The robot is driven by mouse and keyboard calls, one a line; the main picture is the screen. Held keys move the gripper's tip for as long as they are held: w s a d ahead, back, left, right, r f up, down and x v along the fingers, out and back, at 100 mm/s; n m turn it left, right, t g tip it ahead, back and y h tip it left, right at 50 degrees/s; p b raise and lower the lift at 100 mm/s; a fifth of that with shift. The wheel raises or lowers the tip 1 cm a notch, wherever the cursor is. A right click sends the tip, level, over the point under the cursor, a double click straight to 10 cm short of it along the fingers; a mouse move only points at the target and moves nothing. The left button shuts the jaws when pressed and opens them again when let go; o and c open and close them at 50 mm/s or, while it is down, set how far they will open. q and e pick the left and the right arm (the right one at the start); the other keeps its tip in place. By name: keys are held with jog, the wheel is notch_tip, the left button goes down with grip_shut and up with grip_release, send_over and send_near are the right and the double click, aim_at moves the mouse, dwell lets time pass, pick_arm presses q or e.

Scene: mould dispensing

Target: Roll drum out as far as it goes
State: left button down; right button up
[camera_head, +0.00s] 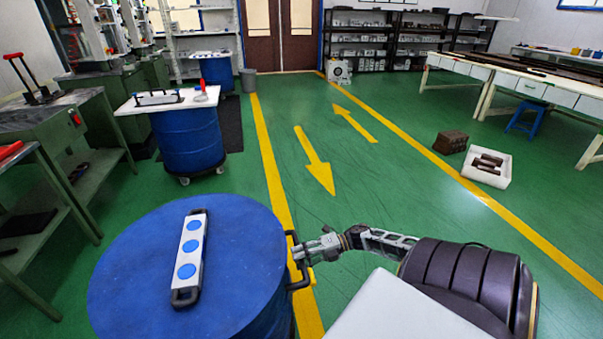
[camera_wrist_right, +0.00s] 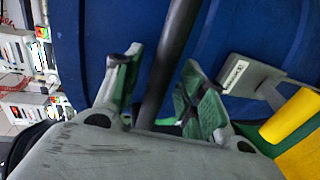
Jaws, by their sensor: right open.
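The near blue drum (camera_head: 245,230) stands upright at the lower left of the head view, with a black handle (camera_head: 291,262) on its right side. My right gripper (camera_head: 303,251) is at this handle. In the right wrist view the dark handle bar (camera_wrist_right: 172,55) runs between the two fingers of my right gripper (camera_wrist_right: 160,75), which are open on either side of it. The drum's blue wall (camera_wrist_right: 80,50) fills the background there. My left gripper is not in view.
A white mould with blue discs (camera_head: 191,248) lies on the drum's lid. A second blue drum (camera_head: 188,140) on casters stands farther back on the left, near green benches (camera_head: 60,125). A white crate (camera_head: 500,178) sits on the floor at right. The marked green aisle between is clear.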

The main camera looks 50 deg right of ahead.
jog(key=shift+s+d, duration=0.1)
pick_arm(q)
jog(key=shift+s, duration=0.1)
pick_arm(e)
jog(key=v, duration=1.2)
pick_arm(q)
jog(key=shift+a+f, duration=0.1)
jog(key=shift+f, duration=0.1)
pick_arm(e)
jog(key=shift+f, duration=0.1)
